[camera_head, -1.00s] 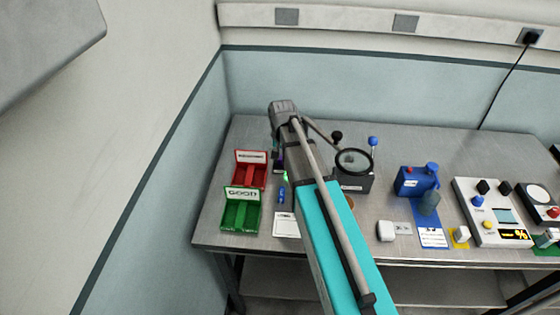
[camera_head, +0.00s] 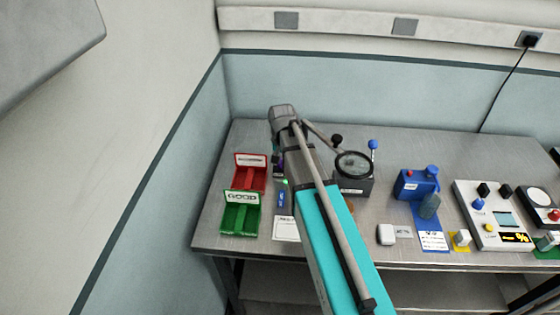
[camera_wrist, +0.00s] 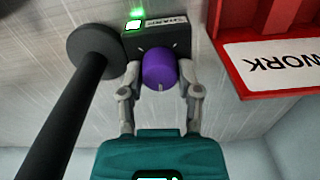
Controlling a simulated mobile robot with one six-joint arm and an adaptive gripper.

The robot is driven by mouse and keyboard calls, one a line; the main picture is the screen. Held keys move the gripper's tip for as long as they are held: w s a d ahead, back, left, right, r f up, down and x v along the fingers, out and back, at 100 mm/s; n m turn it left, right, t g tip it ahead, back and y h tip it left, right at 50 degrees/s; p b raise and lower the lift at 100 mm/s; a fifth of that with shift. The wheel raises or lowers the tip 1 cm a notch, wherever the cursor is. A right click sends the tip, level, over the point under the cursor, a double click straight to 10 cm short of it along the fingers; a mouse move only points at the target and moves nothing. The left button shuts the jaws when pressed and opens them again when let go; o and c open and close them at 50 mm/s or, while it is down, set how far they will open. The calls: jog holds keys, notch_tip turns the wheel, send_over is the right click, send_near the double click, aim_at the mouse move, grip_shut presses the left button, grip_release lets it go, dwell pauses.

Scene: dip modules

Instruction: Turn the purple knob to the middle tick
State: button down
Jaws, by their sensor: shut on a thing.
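The purple knob (camera_wrist: 159,71) sits on the front of a small dark box (camera_wrist: 181,37) with a lit green light (camera_wrist: 134,25) and a white label. A pale line shows on the knob's face near its lower edge in the wrist view. My gripper (camera_wrist: 159,78) has one finger on each side of the knob and is shut on it.
A red bin (camera_head: 249,178) and a green bin (camera_head: 240,219) stand left of my arm. A black post with a round base (camera_wrist: 92,45) stands close beside my gripper. A magnifier (camera_head: 353,165) and a blue container (camera_head: 415,184) are to the right.

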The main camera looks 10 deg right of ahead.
jog(key=shift+n, duration=0.3)
jog(key=shift+a+n, duration=0.1)
jog(key=shift+n, duration=0.2)
jog(key=shift+c, duration=1.5)
grip_release()
jog(key=shift+r, duration=0.1)
jog(key=s+r+n+p, duration=0.3)
jog(key=s+r+p, duration=1.1)
jog(key=s+p, duration=0.1)
jog(key=shift+s+a+r, duration=0.25)
jog(key=shift+s+r, duration=0.1)
jog(key=shift+s, duration=0.3)
